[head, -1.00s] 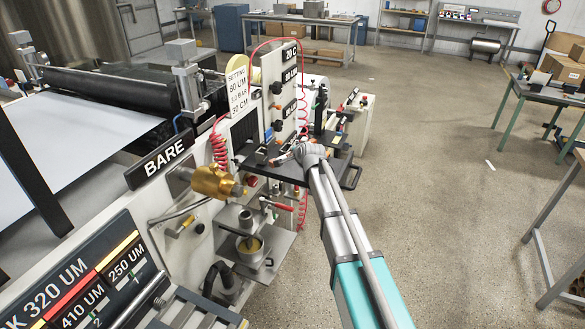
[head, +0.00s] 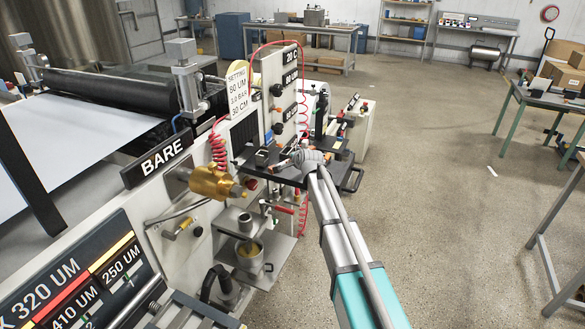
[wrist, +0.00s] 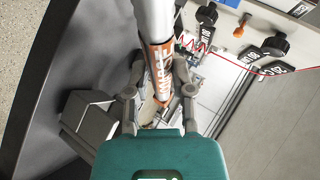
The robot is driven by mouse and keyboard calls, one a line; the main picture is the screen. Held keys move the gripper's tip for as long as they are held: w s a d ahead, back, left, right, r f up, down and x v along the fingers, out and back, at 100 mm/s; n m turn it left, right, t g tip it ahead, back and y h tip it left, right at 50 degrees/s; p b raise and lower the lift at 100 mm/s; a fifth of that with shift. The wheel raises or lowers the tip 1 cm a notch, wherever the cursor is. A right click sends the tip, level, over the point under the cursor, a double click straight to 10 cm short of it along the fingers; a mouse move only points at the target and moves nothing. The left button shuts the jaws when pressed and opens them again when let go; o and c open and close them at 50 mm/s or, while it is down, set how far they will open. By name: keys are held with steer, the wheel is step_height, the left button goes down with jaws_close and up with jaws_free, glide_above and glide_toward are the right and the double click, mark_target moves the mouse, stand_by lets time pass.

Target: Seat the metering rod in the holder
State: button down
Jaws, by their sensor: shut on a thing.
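In the wrist view the metering rod (wrist: 160,72) is a pale grey cylinder with an orange lettered band, running up out of the picture. The two fingers of my gripper (wrist: 159,92) close around it near its lower end. In the head view my gripper (head: 287,163) is small, partly hidden by my wrist, and over a dark shelf (head: 346,177) on the machine's side. A dark block (head: 262,157) stands on that shelf close to the gripper. I cannot tell whether it is the holder. The rod's far end is out of the wrist view.
A white panel with black knobs and labels (head: 289,82) rises behind the shelf. A brass fitting (head: 212,183) and a cup (head: 249,250) on a lower plate are to the left. A red coiled hose (head: 302,215) hangs close by.

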steer(key=shift+f+b, duration=0.65)
steer(key=shift+f, duration=0.3)
steer(key=shift+f, duration=0.2)
steer(key=shift+c, duration=2.4)
jaws_free()
steer(key=shift+r, duration=0.3)
steer(key=shift+s+d+r, duration=0.1)
steer(key=shift+s+r, duration=0.05)
steer(key=shift+s, duration=0.1)
steer(key=p+v, duration=0.6)
steer(key=v, duration=0.5)
steer(key=shift+s, duration=0.2)
steer(key=shift+d, duration=0.1)
